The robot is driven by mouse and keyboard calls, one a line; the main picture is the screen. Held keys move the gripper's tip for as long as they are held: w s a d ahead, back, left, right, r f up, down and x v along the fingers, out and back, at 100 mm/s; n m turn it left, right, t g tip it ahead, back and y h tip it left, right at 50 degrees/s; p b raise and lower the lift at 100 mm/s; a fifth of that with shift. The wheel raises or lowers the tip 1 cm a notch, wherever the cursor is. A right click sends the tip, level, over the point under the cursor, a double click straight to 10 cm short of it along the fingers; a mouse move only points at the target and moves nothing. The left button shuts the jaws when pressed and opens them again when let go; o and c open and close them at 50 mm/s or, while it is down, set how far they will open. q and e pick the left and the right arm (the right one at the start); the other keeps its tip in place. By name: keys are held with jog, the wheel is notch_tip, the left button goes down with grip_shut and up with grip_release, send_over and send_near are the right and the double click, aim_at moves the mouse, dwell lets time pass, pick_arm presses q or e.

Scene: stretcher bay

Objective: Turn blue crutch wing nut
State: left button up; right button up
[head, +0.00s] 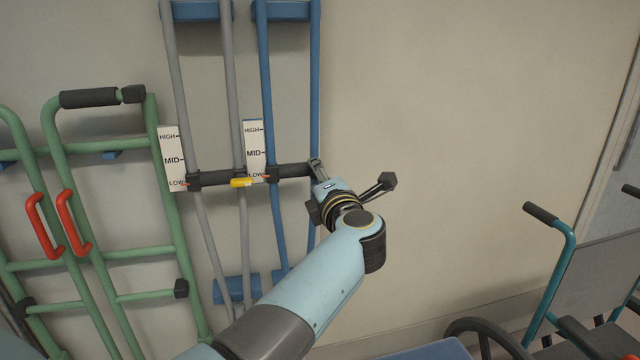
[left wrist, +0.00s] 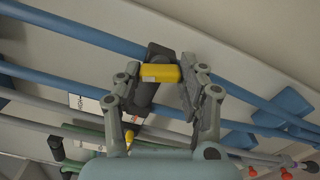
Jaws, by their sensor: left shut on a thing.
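The blue crutch (head: 267,95) hangs upright on the wall beside a grey crutch (head: 172,80). The blue crutch's dark handgrip (head: 291,170) crosses between its posts, level with LOW on its white scale (head: 254,140). My left gripper (head: 316,164) is at the right end of that grip, by the right post. In the left wrist view its two fingers (left wrist: 162,80) are shut on a yellow wing nut (left wrist: 160,73) in front of a dark clamp (left wrist: 156,55). The head view hides this nut behind the gripper. My right gripper is in neither view.
The grey crutch has its own yellow wing nut (head: 241,182) and white scale (head: 170,150). A green walking frame (head: 175,235) with red handles stands at the left. A wheelchair (head: 565,265) is at the lower right. The wall right of my gripper is bare.

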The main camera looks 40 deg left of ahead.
aim_at(315, 123)
pick_arm(q)
jog(key=shift+f+n, duration=0.15)
jog(key=shift+n, duration=0.45)
jog(key=o, duration=1.2)
jog(key=shift+c, duration=0.2)
notch_tip(315, 123, up, 10)
jog(key=shift+r, duration=0.1)
